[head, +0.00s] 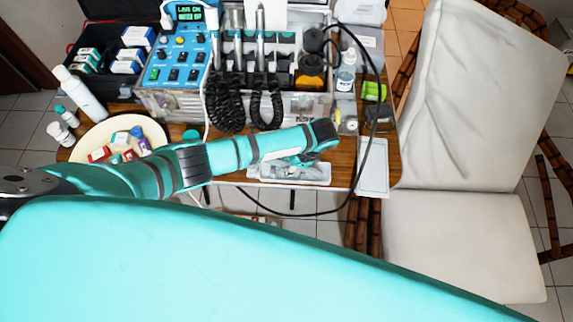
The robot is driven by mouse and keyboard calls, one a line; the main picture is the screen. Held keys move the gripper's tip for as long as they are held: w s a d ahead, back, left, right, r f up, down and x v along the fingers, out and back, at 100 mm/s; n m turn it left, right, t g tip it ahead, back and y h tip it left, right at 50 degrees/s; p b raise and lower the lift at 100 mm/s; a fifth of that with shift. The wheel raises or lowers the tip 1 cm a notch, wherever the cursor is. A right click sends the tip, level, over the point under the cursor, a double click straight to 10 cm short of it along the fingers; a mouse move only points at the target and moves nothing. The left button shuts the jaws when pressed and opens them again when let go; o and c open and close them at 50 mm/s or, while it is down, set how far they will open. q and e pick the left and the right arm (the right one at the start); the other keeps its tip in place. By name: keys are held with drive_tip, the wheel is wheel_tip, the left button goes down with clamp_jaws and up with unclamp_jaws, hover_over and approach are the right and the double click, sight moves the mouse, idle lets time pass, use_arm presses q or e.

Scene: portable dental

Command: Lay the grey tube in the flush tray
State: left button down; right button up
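A pale grey tray (318,174), which looks like the flush tray, lies at the front edge of the wooden table. My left arm reaches in from the left, and its wrist is above and behind this tray. My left gripper (296,161) points down over the tray, mostly hidden under the wrist. I cannot tell whether its fingers are open or hold anything. Greyish shapes show in the tray below it, too small to name. I cannot pick out the grey tube with certainty. My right gripper is out of view.
A dental unit (180,58) with coiled hoses fills the table's back. A black cable (352,185) loops around the tray's right side. A reclining chair (455,225) stands right.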

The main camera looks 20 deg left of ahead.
use_arm(q)
drive_tip(key=shift+f+b, duration=0.3)
drive_tip(key=shift+f, duration=0.3)
drive_tip(key=shift+s, duration=0.25)
drive_tip(key=shift+f, duration=0.1)
drive_tip(key=shift+s+f, duration=0.15)
drive_tip(key=shift+f, duration=0.1)
drive_tip(key=c, duration=1.4)
unclamp_jaws()
drive_tip(key=shift+w+f, duration=0.15)
drive_tip(key=shift+w, duration=0.15)
drive_tip(key=shift+w+d+r, duration=0.1)
drive_tip(key=shift+d+r, duration=0.05)
drive_tip(key=shift+r, duration=0.05)
